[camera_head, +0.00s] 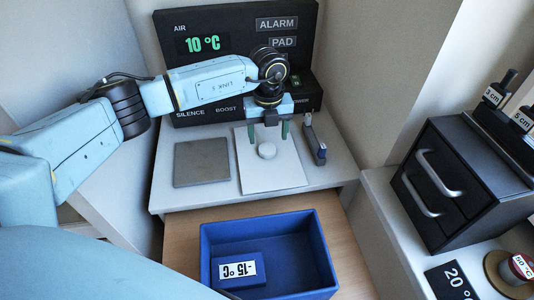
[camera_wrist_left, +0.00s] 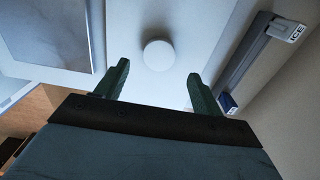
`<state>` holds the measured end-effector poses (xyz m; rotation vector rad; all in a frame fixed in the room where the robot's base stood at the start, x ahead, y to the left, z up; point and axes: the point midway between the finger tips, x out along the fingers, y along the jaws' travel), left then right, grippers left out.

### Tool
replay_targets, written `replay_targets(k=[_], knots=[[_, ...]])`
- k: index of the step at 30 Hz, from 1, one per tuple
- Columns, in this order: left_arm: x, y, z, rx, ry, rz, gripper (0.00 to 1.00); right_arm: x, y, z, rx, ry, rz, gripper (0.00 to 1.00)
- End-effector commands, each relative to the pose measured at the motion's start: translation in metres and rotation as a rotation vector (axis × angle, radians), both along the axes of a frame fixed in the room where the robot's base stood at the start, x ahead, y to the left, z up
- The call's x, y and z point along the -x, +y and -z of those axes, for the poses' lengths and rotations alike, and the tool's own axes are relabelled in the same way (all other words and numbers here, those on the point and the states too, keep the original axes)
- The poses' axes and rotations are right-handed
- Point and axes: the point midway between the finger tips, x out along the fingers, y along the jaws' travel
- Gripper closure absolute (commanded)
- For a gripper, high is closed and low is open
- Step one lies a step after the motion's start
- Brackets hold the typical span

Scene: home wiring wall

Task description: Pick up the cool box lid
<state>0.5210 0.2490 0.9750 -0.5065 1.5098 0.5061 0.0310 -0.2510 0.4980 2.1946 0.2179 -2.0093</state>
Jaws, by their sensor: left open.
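The cool box lid is a flat white panel (camera_head: 275,180) with a round white knob (camera_head: 267,151), lying on the pale shelf. In the left wrist view the lid (camera_wrist_left: 180,90) shows its knob (camera_wrist_left: 158,55) just beyond the fingers. My left gripper (camera_head: 269,137) is open, its green fingers pointing down on either side of the knob. In the left wrist view the fingertips (camera_wrist_left: 159,70) are apart with nothing between them. I cannot tell whether they touch the lid. The blue cool box (camera_head: 320,235) stands open in front of the shelf, with a blue block labelled -15 °C (camera_head: 238,270) inside.
A grey square plate (camera_head: 201,163) lies left of the lid. The black alarm panel (camera_head: 235,45) rises behind. A black drawer unit (camera_head: 450,185) is at right.

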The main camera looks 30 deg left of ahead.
Motion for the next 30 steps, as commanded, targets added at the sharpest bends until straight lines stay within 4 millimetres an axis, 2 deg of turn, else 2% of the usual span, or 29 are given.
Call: replay_targets(k=[3,9,18,30], knots=[[0.000,0.002,0.017,0.000,0.005,0.000,0.32,-0.011,0.000,-0.003,-0.001,-0.018,0.002,0.15],[-0.001,0.003,0.044,0.000,0.003,0.000,0.32,-0.009,0.000,-0.002,-0.001,-0.016,0.002,0.15],[-0.001,0.003,0.049,0.000,0.001,0.001,0.32,0.000,0.000,-0.002,0.000,-0.001,0.001,0.15],[-0.001,0.003,0.049,0.001,0.001,0.001,0.81,0.001,0.002,-0.002,-0.003,0.001,-0.001,0.15]])
